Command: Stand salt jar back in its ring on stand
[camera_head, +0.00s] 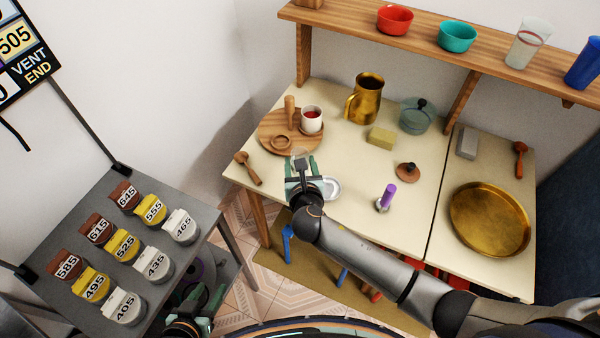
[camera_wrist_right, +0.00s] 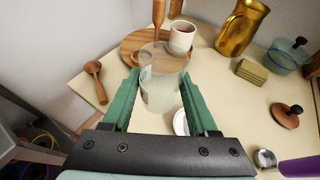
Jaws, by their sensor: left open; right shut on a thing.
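The salt jar looks like a clear, pale glass jar (camera_wrist_right: 160,85). My right gripper (camera_head: 300,163) is shut on it, the green fingers (camera_wrist_right: 158,98) on either side of its wall, near the front edge of the stand. The stand is a round wooden board (camera_head: 265,134) with an upright post (camera_head: 290,109). A wooden ring (camera_head: 281,142) on its front part looks empty. In the wrist view the jar overlaps the stand (camera_wrist_right: 128,48), so the gap between them is hard to judge. My left gripper (camera_head: 190,322) is open at the bottom left, partly out of frame.
A white cup (camera_head: 311,122) with red contents is on the stand's right side. A brass jug (camera_head: 367,96), yellow block (camera_head: 381,136) and lidded pot (camera_head: 416,115) stand behind and right.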

